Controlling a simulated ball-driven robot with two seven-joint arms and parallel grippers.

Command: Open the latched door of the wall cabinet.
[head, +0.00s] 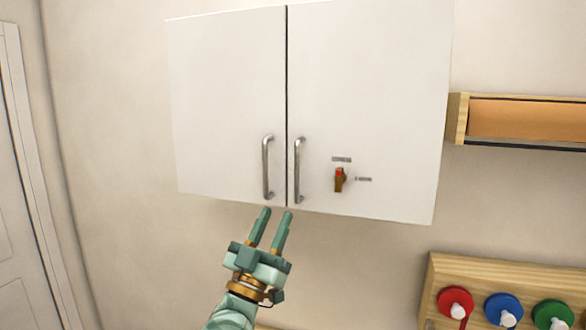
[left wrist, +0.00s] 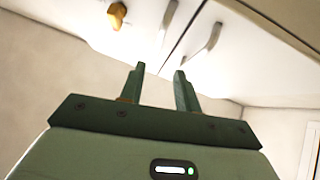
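The white wall cabinet (head: 225,100) has two doors, both closed, with a dark seam between them. A metal bar handle (head: 267,168) is on the left door and another handle (head: 298,170) is on the right door. A brass latch knob (head: 340,179) with a red mark sits on the right door, turned upright, with small labels above and to its right. My left gripper (head: 276,215) is just below the handles near the cabinet's lower edge, fingers apart and empty. In the left wrist view the fingers (left wrist: 158,82) point up toward the handles and the latch knob (left wrist: 117,16). My right gripper is not visible.
A wooden shelf (head: 457,118) is on the wall to the right. A white door (head: 20,200) stands at the far left. The wall below the cabinet is bare.

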